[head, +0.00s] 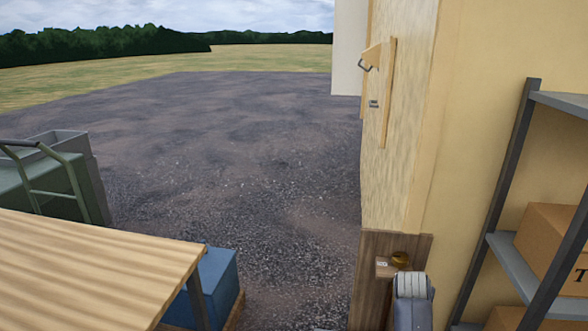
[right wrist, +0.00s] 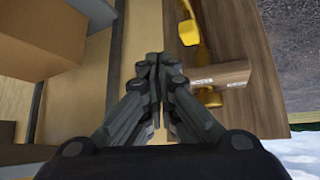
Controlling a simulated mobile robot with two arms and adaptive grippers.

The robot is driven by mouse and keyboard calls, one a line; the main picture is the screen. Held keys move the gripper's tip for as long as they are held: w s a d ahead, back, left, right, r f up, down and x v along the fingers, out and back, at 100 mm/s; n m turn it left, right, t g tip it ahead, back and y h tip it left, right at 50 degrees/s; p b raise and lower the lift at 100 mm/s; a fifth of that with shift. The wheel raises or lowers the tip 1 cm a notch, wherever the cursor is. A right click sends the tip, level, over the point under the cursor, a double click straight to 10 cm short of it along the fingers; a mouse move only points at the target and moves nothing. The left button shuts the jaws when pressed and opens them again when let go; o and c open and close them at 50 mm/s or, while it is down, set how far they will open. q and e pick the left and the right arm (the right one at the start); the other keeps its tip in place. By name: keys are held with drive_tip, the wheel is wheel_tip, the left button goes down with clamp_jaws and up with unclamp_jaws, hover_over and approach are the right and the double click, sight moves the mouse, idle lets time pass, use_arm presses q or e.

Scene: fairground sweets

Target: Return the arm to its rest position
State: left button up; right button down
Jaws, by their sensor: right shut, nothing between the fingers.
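My right gripper (right wrist: 156,60) shows in the right wrist view with its two dark fingers closed together and nothing between them. It is in front of a pale wall strip, beside a dark brown wooden board (right wrist: 245,40). Part of my right arm shows at the bottom of the head view, just below the brass-coloured fitting (head: 399,258) on that board; the fingers cannot be made out there. In the wrist view yellow metal parts (right wrist: 188,32) and a small wooden block (right wrist: 228,80) are on the board, right of the fingers and apart from them. My left gripper is not in view.
A shelf rack (head: 512,262) with cardboard boxes (head: 550,235) stands at the right. A pale wooden panel (head: 405,130) with a metal latch is beside the cream wall. A wooden table (head: 90,270), blue box (head: 218,280) and green cart (head: 50,190) are at left. Open gravel lies between.

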drive_tip(key=s+a+f+n+g+y, duration=0.1)
drive_tip(key=s+a+f+n+y, duration=0.15)
drive_tip(key=s+a, duration=0.7)
drive_tip(key=s+a+f+n+g+y, duration=0.1)
drive_tip(key=s+a+f+n, duration=0.2)
drive_tip(key=s, duration=1.3)
drive_tip(key=s+a+f+n+g+y, duration=0.15)
drive_tip(key=s+a+n, duration=0.35)
drive_tip(key=s, duration=0.8)
wheel_tip(320, 180, down, 25)
drive_tip(key=s, duration=0.1)
drive_tip(key=s+d+f+g, duration=0.2)
drive_tip(key=s+f, duration=1.3)
drive_tip(key=s, duration=0.2)
drive_tip(key=shift+d+f+y, duration=0.2)
drive_tip(key=shift+f+y, duration=0.1)
drive_tip(key=shift+f, duration=0.1)
